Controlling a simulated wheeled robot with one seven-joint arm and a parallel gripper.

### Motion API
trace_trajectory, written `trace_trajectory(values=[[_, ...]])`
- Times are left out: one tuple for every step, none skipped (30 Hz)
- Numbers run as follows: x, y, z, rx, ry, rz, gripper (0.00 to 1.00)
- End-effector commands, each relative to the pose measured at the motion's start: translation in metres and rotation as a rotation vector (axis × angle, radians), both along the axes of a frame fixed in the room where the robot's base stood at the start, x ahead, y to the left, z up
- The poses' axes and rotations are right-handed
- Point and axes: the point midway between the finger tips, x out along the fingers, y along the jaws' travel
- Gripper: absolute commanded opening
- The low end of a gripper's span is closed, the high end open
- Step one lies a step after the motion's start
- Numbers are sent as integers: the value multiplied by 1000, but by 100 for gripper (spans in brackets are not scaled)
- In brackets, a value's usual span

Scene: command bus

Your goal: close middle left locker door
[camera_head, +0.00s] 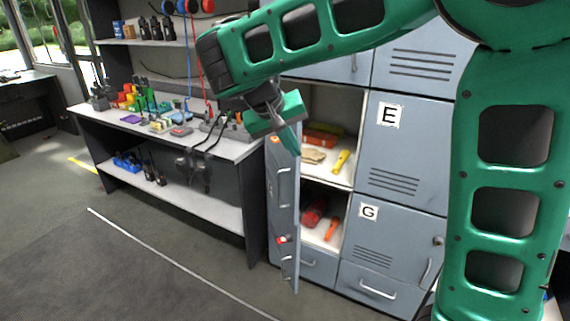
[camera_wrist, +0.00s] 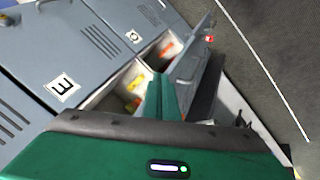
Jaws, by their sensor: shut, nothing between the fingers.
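The middle left locker door (camera_head: 284,215) is a tall grey-blue panel with handles, standing swung open toward me. It also shows in the wrist view (camera_wrist: 193,72). The left locker behind it is open, with an upper compartment (camera_head: 340,178) and a lower compartment (camera_head: 338,237). My gripper (camera_head: 293,140) is shut and empty, near the door's top edge, in front of the upper compartment. I cannot tell whether it touches the door. In the wrist view the shut fingers (camera_wrist: 161,98) reach toward the door's edge; the gripper body hides part of the locker.
Locker door E (camera_head: 395,150) and locker door G (camera_head: 385,245) are shut to the right. A workbench (camera_head: 160,140) with tools and radios stands to the left. Red and yellow items (camera_head: 341,160) lie in the compartments. The floor in front (camera_head: 150,270) is clear.

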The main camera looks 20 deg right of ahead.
Motion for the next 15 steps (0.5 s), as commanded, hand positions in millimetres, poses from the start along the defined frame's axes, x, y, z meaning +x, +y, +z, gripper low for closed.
trace_trajectory(values=[[6, 27, 0, -14, -13, 27, 0], [9, 38, 1, -22, -22, 38, 0], [11, 52, 2, -30, -34, 47, 0], [13, 61, 2, -35, -42, 55, 0], [14, 68, 3, -40, -48, 60, 0], [14, 76, 3, -44, -54, 67, 0], [15, 81, 4, -46, -58, 69, 0], [15, 85, 4, -49, -61, 72, 0], [16, 87, 3, -50, -63, 74, 0], [16, 88, 3, -51, -64, 75, 0], [16, 88, 2, -51, -64, 75, 0], [18, 87, 0, -52, -65, 74, 0], [19, 84, -2, -52, -66, 72, 0], [20, 82, -4, -53, -66, 71, 0], [22, 79, -9, -53, -65, 71, 0]])
